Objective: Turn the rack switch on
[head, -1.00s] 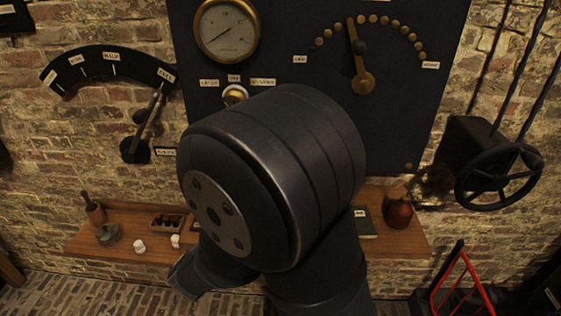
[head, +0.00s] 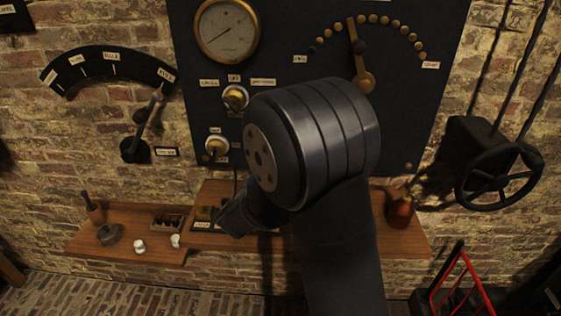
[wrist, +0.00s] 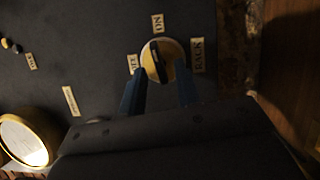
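The rack switch (head: 217,146) is a pale round plate with a knob, low on the left part of the dark panel. In the wrist view the rack switch (wrist: 171,55) shows a brass-coloured face with a dark bar across it. An ON label (wrist: 157,22) is above it, a RACK label (wrist: 198,55) to its right and a partly covered label (wrist: 132,63) to its left. My gripper (wrist: 160,84) is open, its two blue-black fingers apart just below the switch in that picture. Nothing is between them; I cannot tell contact. In the head view my arm hides the fingers.
A second brass switch (head: 235,97) sits above the rack switch, under a round gauge (head: 228,30). A dial lever (head: 358,60) is to the right. A wooden shelf (head: 75,240) with small items runs below the panel. A handwheel (head: 498,175) is at the right.

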